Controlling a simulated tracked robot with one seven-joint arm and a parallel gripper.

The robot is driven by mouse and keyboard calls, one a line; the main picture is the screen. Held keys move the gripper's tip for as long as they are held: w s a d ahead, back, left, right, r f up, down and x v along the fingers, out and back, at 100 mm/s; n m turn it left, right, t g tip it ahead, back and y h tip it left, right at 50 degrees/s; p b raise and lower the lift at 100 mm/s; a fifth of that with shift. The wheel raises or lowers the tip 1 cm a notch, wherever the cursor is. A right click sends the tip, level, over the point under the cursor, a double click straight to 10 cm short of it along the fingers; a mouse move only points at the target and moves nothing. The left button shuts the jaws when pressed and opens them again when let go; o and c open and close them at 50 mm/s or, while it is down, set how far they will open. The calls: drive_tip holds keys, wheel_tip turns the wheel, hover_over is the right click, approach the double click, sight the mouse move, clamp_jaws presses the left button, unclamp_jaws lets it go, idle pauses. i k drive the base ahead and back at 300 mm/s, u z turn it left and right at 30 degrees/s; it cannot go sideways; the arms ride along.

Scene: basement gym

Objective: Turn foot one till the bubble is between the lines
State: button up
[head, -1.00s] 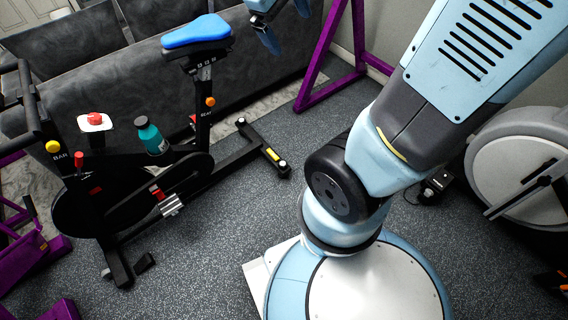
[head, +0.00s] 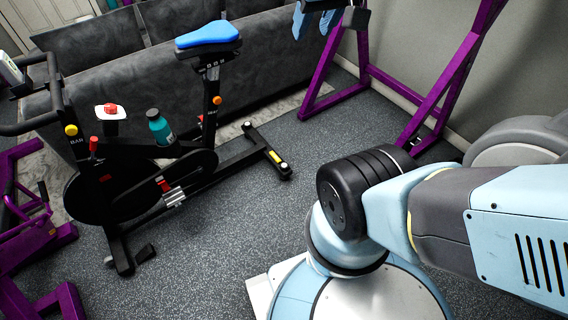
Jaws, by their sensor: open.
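The exercise bike (head: 150,165) with a blue saddle (head: 207,34) stands left of centre. Its rear crossbar (head: 262,144) lies on the floor with a small foot at each end, a near foot (head: 285,171) and a far foot (head: 247,126). I cannot tell which is foot one. A yellow level (head: 274,157) sits on the bar beside the near foot; its bubble and lines are too small to make out. My gripper (head: 315,27) is open and empty at the top edge, well above and apart from the feet, partly cut off.
A purple rack frame (head: 332,60) stands behind, right of the bar. A teal bottle (head: 159,128) and a red-topped white item (head: 110,111) are on the bike. A grey sofa (head: 268,60) is behind. Floor (head: 235,215) in front of the bar is clear.

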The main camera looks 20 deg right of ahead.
sight(284, 166)
drive_tip(key=k, duration=1)
drive_tip(key=u, duration=0.2)
drive_tip(key=i, duration=1.9)
drive_tip(key=z, duration=0.65)
drive_tip(key=k, duration=0.9)
drive_tip(key=z, duration=0.15)
drive_tip(key=i, duration=0.85)
drive_tip(key=u, duration=0.05)
